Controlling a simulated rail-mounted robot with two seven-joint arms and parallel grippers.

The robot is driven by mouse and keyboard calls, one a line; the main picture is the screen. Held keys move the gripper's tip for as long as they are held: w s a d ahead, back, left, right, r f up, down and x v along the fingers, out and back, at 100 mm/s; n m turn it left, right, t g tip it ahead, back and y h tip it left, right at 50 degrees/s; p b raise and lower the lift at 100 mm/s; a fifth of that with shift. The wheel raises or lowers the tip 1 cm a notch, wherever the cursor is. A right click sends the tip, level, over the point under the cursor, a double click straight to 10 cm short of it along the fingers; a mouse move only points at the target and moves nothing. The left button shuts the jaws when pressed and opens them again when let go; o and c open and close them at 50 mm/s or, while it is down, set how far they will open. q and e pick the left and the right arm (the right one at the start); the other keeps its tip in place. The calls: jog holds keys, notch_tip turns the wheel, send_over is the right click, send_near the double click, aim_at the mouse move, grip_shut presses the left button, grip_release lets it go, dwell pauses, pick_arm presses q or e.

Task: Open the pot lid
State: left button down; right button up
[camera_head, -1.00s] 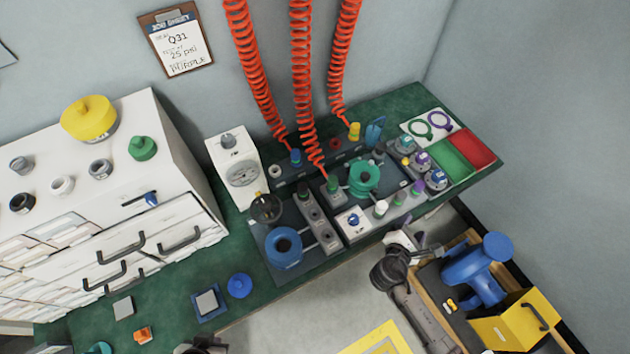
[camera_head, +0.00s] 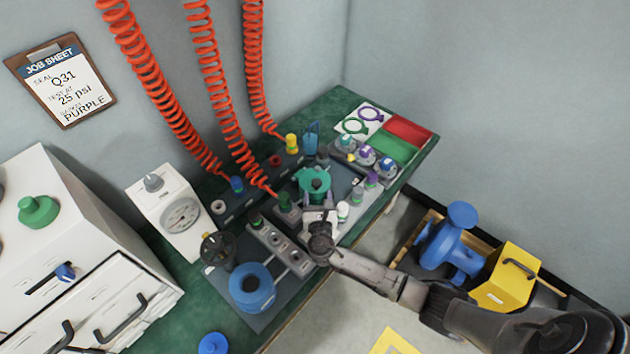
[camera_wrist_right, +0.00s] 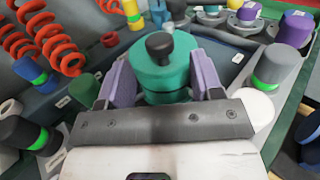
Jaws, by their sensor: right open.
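The teal pot (camera_head: 313,180) stands on the dark panel of the green bench. In the right wrist view its round teal lid (camera_wrist_right: 163,72) has a black knob (camera_wrist_right: 159,46) on top and sits on the pot body. My right gripper (camera_head: 318,212) is just in front of the pot. In the wrist view the right gripper (camera_wrist_right: 162,85) is open, with one purple-padded finger on each side of the lid. I cannot tell whether the pads touch it. My left gripper is not in view.
Capped fittings, including a white one (camera_head: 343,211), crowd the pot's right side. A blue ring-shaped part (camera_head: 252,288) and a gauge box (camera_head: 172,215) are at left. Red coiled hoses (camera_head: 212,80) hang behind. A red tray (camera_head: 408,131) lies at the bench's far end.

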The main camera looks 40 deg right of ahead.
aim_at(312, 178)
jog(key=b+x, duration=0.2)
jog(key=x, duration=0.5)
jog(key=shift+w+d, duration=0.15)
jog(key=shift+w, duration=0.05)
jog(key=shift+c, duration=0.4)
grip_shut()
